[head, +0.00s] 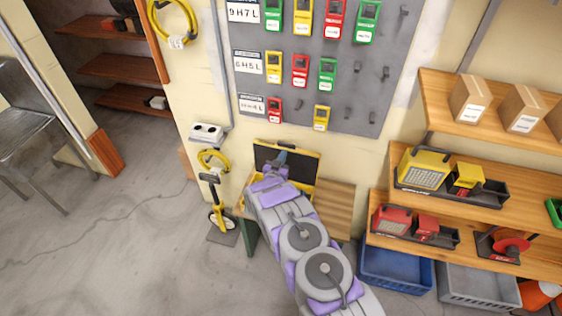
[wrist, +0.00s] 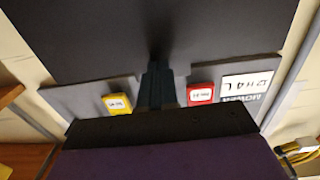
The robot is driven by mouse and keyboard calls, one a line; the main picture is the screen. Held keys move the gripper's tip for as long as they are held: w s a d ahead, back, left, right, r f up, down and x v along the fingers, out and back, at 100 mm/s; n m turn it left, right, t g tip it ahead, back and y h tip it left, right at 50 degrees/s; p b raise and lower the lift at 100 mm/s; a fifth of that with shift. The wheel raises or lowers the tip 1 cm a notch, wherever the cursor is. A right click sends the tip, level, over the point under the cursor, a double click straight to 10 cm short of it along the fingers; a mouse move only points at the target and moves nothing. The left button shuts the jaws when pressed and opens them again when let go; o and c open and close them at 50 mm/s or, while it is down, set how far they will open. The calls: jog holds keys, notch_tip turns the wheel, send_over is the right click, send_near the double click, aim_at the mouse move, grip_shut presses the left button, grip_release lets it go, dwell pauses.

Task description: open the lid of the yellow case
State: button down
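The yellow case (head: 307,188) sits on a wooden bench against the wall in the head view, largely hidden behind my arm. Its lid (head: 303,164) stands raised at the back, showing a dark inner face with yellow edging. My gripper (head: 281,160) is in front of the lid, over the case. In the wrist view a broad dark panel, apparently the lid (wrist: 230,35), fills the top. My gripper's dark fingers (wrist: 158,85) reach toward it, seen nearly as one piece. Whether they touch the lid or have a gap between them cannot be told.
A grey tool board (head: 320,95) with red, yellow and green devices hangs above the case. Wooden shelves (head: 480,190) with lamps and boxes stand to the right, blue and grey bins (head: 395,268) below. A yellow-handled tool (head: 217,205) stands left of the bench.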

jog(key=shift+w, duration=0.1)
jog(key=shift+b+x, duration=0.55)
jog(key=shift+x, duration=0.65)
jog(key=shift+f, duration=0.1)
jog(key=f, duration=0.1)
jog(key=f+b, duration=0.1)
jog(key=f, duration=0.2)
jog(key=shift+s+a+f, duration=0.1)
jog(key=shift+s+f, duration=0.1)
jog(key=shift+s, duration=0.1)
dwell(0.6)
